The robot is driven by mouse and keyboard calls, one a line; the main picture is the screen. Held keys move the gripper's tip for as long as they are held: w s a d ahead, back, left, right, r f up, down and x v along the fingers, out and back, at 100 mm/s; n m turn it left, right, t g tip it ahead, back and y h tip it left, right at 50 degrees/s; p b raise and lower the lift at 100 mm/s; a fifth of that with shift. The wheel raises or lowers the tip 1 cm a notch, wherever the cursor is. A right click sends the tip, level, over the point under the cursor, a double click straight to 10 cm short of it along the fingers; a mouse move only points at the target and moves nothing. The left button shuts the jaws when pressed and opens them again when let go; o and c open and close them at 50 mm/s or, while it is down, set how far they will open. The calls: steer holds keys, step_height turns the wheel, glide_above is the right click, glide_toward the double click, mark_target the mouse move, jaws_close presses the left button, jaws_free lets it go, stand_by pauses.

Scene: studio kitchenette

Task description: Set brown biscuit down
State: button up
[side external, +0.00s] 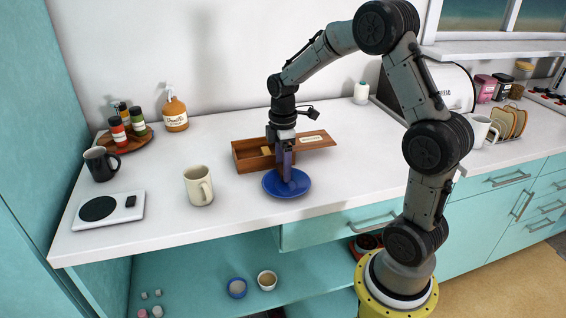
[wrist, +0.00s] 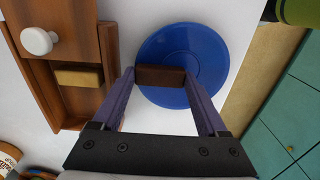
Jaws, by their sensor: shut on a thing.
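My gripper (side external: 286,176) points down over the blue plate (side external: 302,188) on the white counter. In the wrist view its purple-grey fingers (wrist: 160,78) are shut on the brown biscuit (wrist: 160,76), a dark brown block. The biscuit is over the left part of the blue plate (wrist: 195,45). Whether it touches the plate is hard to tell. In the side view the fingers hide the biscuit.
A wooden box (side external: 246,163) stands just behind the plate, its lid (side external: 314,140) slid to the right; a tan block (wrist: 79,77) lies inside. A cream mug (side external: 198,186) stands left of the plate. The counter right of the plate is clear.

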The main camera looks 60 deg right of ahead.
steer(key=o, duration=1.2)
steer(key=shift+r, duration=0.1)
step_height(320, 180, up, 13)
steer(key=s+a+r+m+t, duration=0.3)
steer(key=s+a+m, duration=0.1)
steer(key=s+a, duration=0.6)
steer(key=shift+s+a+f+m+t, duration=0.5)
steer(key=shift+s+a+m, duration=0.35)
steer(key=shift+s, duration=0.55)
steer(key=shift+s+a+f+m+t, duration=0.35)
steer(key=shift+s+a+f+m, duration=0.4)
steer(key=shift+s, duration=0.7)
steer(key=shift+s+a+f+m+t, duration=0.45)
steer(key=shift+s+a+m, duration=0.45)
steer(key=shift+s, duration=0.5)
